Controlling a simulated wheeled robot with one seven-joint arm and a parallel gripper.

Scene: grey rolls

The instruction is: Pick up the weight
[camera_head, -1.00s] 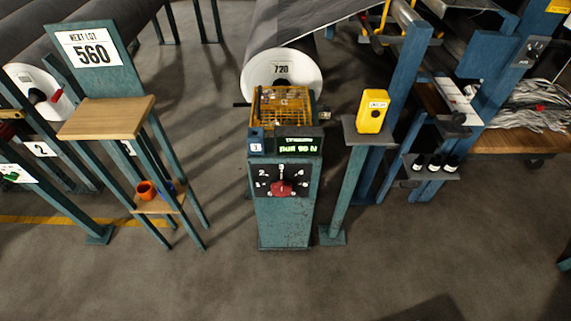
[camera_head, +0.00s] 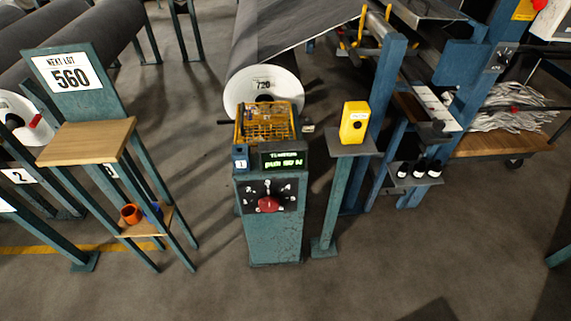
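I cannot tell for sure which object is the weight. Several small black pieces with white bands (camera_head: 418,171) stand in a row on a small low grey shelf (camera_head: 425,182) at the right. An orange round piece (camera_head: 131,214) sits on the low wooden shelf (camera_head: 142,229) of the stand at the left, with a blue piece (camera_head: 153,211) beside it, partly hidden by a leg. My gripper is not in view.
A teal pedestal (camera_head: 273,235) with a red knob, green display and yellow cage stands in the middle. A yellow box (camera_head: 354,122) tops a post beside it. A wooden-topped stand (camera_head: 87,141) is at the left. The foreground floor (camera_head: 380,275) is clear.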

